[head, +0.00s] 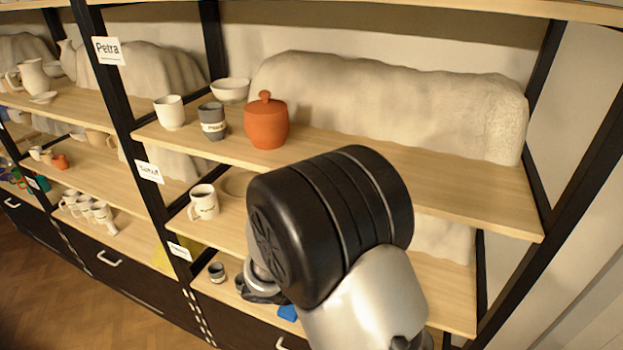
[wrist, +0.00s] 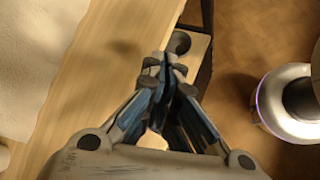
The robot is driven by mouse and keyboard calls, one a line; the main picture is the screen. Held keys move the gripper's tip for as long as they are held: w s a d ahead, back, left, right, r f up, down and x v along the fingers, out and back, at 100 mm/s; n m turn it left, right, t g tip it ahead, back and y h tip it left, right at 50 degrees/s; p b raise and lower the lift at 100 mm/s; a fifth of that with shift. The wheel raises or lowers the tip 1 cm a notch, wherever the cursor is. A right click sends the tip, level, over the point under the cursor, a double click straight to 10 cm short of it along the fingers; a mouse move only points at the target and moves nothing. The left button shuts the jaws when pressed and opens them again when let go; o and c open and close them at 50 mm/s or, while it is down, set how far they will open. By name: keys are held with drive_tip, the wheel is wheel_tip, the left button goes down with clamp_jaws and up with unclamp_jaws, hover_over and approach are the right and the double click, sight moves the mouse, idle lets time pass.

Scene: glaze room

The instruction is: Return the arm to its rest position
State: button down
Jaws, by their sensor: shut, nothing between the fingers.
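My gripper (wrist: 166,68) is shut and empty in the wrist view, its fingertips together and pointing down past the front of the shelves. In the head view my arm's black joint and pale link fill the lower middle and mostly hide the gripper. A small dark cup (wrist: 180,42) shows just beyond the fingertips in the wrist view, on a lower board. Whether the fingers touch it cannot be told, but nothing is between them.
The shelf's upper board (head: 430,180) holds an orange lidded jar (head: 266,122), a grey cup (head: 212,121), a white cup (head: 170,112) and a bowl (head: 231,90). A white mug (head: 203,203) stands below. Black posts divide the bays. Open wooden floor (wrist: 235,45) lies in front.

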drive_tip(key=s+d+r+m+g+y, duration=0.2)
drive_tip(key=s+d+r+m+y, duration=0.3)
drive_tip(key=s+r+m, duration=0.6)
drive_tip(key=s+r+m+t+y, duration=0.2)
drive_tip(key=s+r+t+y, duration=0.1)
drive_tip(key=s+r, duration=0.5)
drive_tip(key=shift+s+a+r+m+y, duration=0.2)
drive_tip(key=shift+s+r+m+y, duration=0.2)
drive_tip(key=shift+y, duration=0.2)
